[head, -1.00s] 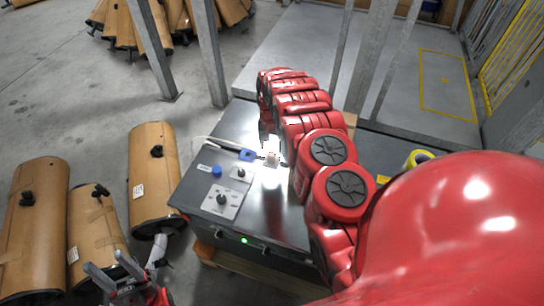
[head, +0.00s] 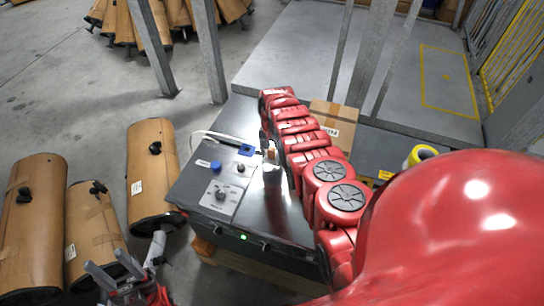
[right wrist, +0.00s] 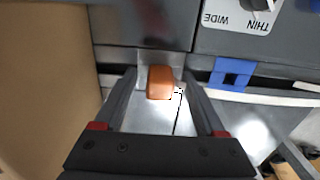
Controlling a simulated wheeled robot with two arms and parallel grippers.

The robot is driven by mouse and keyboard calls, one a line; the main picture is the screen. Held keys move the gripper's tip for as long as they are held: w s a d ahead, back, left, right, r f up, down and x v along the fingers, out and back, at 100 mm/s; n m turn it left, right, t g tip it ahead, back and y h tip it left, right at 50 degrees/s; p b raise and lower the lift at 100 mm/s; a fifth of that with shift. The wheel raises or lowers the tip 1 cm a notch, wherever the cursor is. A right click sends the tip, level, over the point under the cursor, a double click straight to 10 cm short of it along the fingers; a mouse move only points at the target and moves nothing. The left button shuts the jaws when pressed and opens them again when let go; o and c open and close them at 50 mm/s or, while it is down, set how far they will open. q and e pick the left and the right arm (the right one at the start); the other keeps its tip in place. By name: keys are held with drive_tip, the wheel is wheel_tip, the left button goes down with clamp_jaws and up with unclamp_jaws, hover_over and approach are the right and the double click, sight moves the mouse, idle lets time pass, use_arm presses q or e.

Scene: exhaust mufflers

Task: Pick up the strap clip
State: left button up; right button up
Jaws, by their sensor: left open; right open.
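A small orange-brown block (right wrist: 161,83), which looks like the strap clip, is in the right wrist view at the grey machine's surface. It shows as a small tan spot in the head view (head: 271,154). My right gripper (right wrist: 158,76) is open, with one finger on each side of the block; I cannot tell whether they touch it. In the head view, my right arm hides part of this area. A blue piece (right wrist: 232,73) lies to the right of the fingers, by a pale strap (right wrist: 265,98). My left gripper (head: 110,266) is open and empty at the lower left.
The grey machine (head: 262,205) has a blue button (head: 215,166), knobs and a green light on its front. A cardboard box (head: 335,118) stands behind my right arm. A yellow roll (head: 420,154) lies to the right. Brown mufflers (head: 153,170) stand at left; metal posts rise behind.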

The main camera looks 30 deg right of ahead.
clamp_jaws()
idle(0.4)
drive_tip(key=shift+w, duration=0.1)
